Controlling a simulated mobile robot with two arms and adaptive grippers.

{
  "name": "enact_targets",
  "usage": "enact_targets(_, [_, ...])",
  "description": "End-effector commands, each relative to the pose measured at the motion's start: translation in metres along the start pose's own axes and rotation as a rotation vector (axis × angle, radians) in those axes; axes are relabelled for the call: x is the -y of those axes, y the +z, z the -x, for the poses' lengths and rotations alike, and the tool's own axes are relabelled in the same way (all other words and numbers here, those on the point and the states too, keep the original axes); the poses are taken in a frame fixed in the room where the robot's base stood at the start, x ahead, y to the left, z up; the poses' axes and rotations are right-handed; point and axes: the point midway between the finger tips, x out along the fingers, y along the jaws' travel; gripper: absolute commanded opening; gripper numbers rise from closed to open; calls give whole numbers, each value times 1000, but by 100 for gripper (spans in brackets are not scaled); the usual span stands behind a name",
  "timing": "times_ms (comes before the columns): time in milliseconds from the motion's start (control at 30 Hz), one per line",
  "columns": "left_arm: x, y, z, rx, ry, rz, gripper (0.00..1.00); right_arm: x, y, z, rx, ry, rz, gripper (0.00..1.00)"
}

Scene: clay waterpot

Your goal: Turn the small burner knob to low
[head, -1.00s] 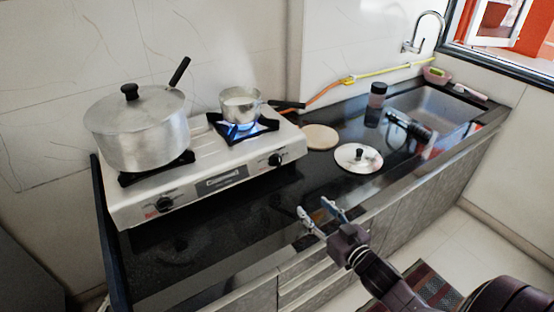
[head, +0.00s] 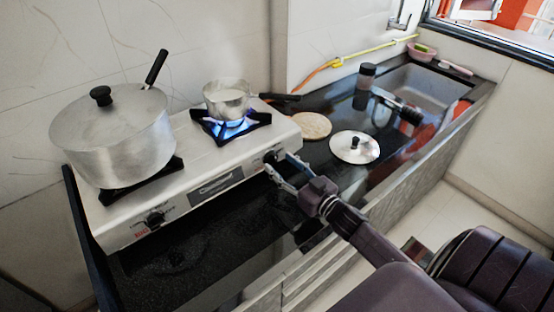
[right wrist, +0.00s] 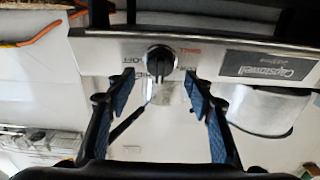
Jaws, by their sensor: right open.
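The small burner knob (head: 270,157) is a black dial on the right of the white stove's front panel. In the right wrist view the knob (right wrist: 160,60) shows upside down, with printed marks around it. My right gripper (head: 278,162) is at the stove front, just by the knob. In the right wrist view its open blue-padded fingers (right wrist: 159,92) stand on either side below the knob, with a gap to it. The small burner (head: 232,126) has a blue flame under a small steaming pot (head: 227,98). My left gripper is not in view.
A large lidded pot (head: 115,140) stands on the left burner, above another knob (head: 154,219). A round wooden board (head: 311,126), a pot lid (head: 354,147) and a dark jar (head: 366,76) are on the black counter. The sink (head: 435,95) is at the right.

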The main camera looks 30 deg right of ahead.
Motion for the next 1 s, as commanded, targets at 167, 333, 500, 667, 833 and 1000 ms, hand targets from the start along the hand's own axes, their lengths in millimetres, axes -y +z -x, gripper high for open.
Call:
enact_targets(167, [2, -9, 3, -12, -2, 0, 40, 0, 0, -18, -1, 1, -2, 48])
enact_targets(333, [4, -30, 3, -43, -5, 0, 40, 0, 1, -24, 1, 1, -1, 48])
enact_targets(500, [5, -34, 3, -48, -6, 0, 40, 0, 1, -24, 1, 1, -1, 48])
enact_targets(667, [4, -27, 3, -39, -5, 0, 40, 0, 0, -24, 1, 1, -1, 35])
enact_targets(833, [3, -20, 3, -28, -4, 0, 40, 0, 0, -24, 0, 1, -1, 16])
enact_targets(1000, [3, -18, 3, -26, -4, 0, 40, 0, 0, -24, 0, 0, 0, 6])
